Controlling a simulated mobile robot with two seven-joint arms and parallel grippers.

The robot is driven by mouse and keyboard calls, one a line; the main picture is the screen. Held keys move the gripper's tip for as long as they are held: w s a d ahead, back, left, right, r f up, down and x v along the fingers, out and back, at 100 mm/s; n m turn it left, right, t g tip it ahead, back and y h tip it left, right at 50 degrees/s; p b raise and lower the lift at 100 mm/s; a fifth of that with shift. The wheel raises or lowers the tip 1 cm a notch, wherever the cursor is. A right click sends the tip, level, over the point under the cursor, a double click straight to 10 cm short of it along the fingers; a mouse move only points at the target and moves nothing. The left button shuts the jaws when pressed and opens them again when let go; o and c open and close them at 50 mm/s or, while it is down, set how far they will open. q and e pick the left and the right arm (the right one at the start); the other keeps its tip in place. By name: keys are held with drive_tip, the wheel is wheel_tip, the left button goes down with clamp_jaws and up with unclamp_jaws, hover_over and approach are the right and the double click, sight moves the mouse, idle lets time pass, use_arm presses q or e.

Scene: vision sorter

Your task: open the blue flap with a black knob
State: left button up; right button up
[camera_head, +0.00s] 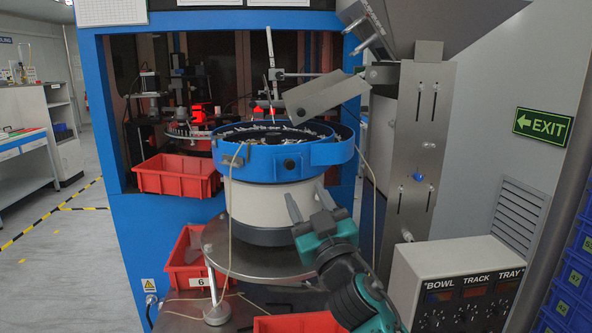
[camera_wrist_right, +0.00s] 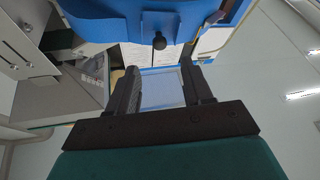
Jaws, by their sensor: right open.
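The blue flap (camera_head: 272,165) is on the front of the blue bowl rim in the head view, with a small black knob (camera_head: 289,164) on it. The flap looks flush with the rim. In the right wrist view the blue flap (camera_wrist_right: 190,17) is at the top, and the black knob (camera_wrist_right: 159,41) hangs just beyond the fingertips. My right gripper (camera_head: 305,189) is open and empty, in front of and below the knob, not touching it. It also shows in the right wrist view (camera_wrist_right: 160,70), fingers spread either side of the knob's line. My left gripper is not in view.
The bowl stands on a round metal table (camera_head: 225,258). Red bins (camera_head: 178,180) sit to the left and below. A metal chute (camera_head: 325,95) hangs over the bowl, and a steel post (camera_head: 420,150) is at right. A control box (camera_head: 455,275) stands lower right.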

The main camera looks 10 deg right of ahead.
sight(290, 167)
drive_tip(key=x, duration=0.8)
drive_tip(key=shift+w, duration=0.15)
clamp_jaws()
